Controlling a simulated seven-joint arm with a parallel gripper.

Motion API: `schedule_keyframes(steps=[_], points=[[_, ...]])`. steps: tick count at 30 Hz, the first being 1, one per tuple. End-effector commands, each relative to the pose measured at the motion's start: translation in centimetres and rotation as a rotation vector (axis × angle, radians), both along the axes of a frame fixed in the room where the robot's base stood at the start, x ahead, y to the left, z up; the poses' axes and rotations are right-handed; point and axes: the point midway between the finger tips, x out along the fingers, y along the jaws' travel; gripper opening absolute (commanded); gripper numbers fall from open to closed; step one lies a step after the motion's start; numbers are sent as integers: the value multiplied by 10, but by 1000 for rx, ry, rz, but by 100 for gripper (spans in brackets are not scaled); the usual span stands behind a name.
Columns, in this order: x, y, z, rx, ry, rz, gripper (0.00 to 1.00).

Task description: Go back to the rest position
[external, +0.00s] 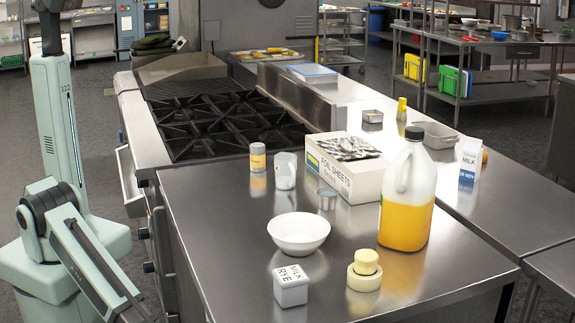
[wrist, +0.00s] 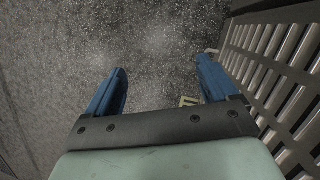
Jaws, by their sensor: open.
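My gripper (wrist: 160,82) shows in the wrist view with its two blue fingers spread apart and nothing between them. It points down toward the grey speckled floor (wrist: 160,40). In the external view my pale green arm is at the left, beside the stove and off the steel counter (external: 215,235). The gripper itself is not visible in the external view.
The counter holds a white bowl (external: 298,234), a juice jug (external: 407,195), a foil sheets box (external: 345,170), a small white box (external: 290,287) and a yellowish lidded jar (external: 365,270). A slatted panel (wrist: 280,75) stands close to the gripper's right. Floor lies below.

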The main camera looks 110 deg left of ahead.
Motion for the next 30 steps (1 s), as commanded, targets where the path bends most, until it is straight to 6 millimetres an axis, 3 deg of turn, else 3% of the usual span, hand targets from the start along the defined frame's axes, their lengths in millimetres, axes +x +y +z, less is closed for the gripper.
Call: schedule_keyframes(steps=[1,12,18,21,30], points=[[-22,12,-7,15,27,36,87],[-147,67,-39,125,192,285,87],[-197,82,-45,170,257,378,87],[-210,85,-46,183,275,406,87],[-210,85,-46,183,275,406,87]])
